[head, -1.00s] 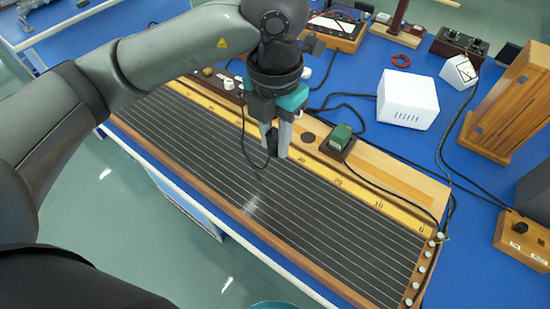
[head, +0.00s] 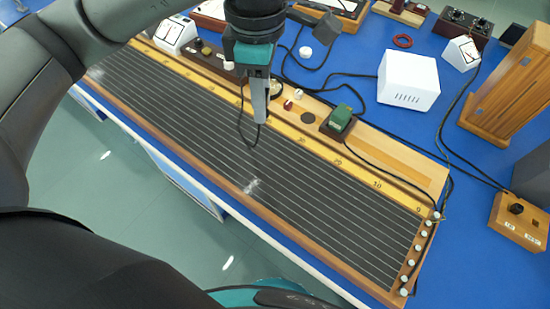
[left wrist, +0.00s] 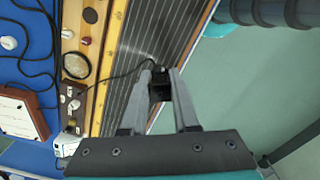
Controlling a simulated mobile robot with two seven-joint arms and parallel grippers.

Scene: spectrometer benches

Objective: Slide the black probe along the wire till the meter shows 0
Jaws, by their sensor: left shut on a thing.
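The wire board (head: 330,215) lies on the blue bench, with several parallel pale wires along its dark face and a numbered yellow scale on its far side. My left gripper (head: 258,115) is over the scale side of the board, left of the 30 mark. In the left wrist view it is shut on the black probe (left wrist: 160,84), whose lead runs off left. Whether the probe touches a wire cannot be told. A white-faced meter (head: 175,32) stands behind the board; its reading is too small to make out. A teal part of my right gripper (head: 240,297) shows low; its fingers are hidden.
A green-topped block (head: 340,117) sits at the board's far edge. Black leads cross the bench.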

